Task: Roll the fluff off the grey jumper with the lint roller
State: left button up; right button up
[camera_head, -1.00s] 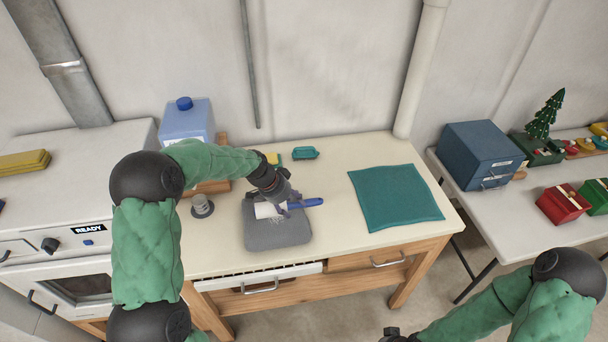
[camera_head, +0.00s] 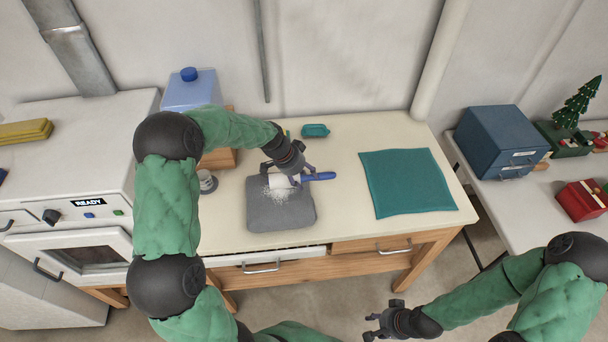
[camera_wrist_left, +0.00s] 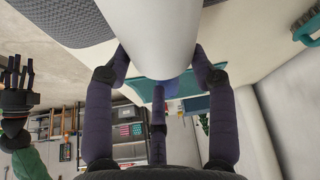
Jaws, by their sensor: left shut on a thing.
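The grey jumper (camera_head: 282,214) lies folded on the table, with white fluff (camera_head: 274,193) on its upper left part. The lint roller has a white roll and a blue handle (camera_head: 320,176) pointing right; it is over the jumper's far edge. My left gripper (camera_head: 291,177) is shut on the lint roller. In the left wrist view the white roll (camera_wrist_left: 152,32) fills the top middle between my fingers, and the grey jumper (camera_wrist_left: 55,20) shows behind it. Whether the roll touches the jumper is unclear. My right gripper (camera_head: 380,325) is in front of the table, empty, its fingers apart.
A teal cloth (camera_head: 408,183) lies on the table's right. A small teal item (camera_head: 315,130) is at the back. A blue container (camera_head: 189,91), a wooden block and a small metal object (camera_head: 207,182) stand left. Bare tabletop lies between jumper and cloth.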

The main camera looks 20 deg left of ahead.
dwell(0.6)
pick_arm(q)
jog(key=shift+f+b, duration=0.55)
jog(key=shift+b, duration=0.05)
jog(key=shift+c, duration=0.4)
jog(key=shift+r, duration=0.15)
jog(key=c, duration=0.3)
jog(key=shift+s+d, duration=0.65)
jog(key=shift+w+a+f+b, duration=0.15)
jog(key=shift+w+a+b, duration=0.4)
jog(key=shift+w, duration=0.25)
jog(key=shift+w+a+f+b, duration=0.15)
jog(key=shift+w+a+b, duration=0.2)
jog(key=shift+w+a, duration=0.4)
jog(key=shift+s+d+f+b, duration=0.15)
jog(key=shift+s+d+b, duration=0.15)
jog(key=shift+s+d, duration=0.4)
jog(key=shift+s+d+f+b, duration=0.15)
jog(key=shift+s+d+b, duration=0.15)
jog(key=shift+s+d, duration=0.35)
jog(key=shift+s, duration=0.2)
grip_shut()
jog(key=shift+s, duration=0.15)
jog(key=shift+s+d+r, duration=0.1)
jog(key=shift+s+d, duration=0.05)
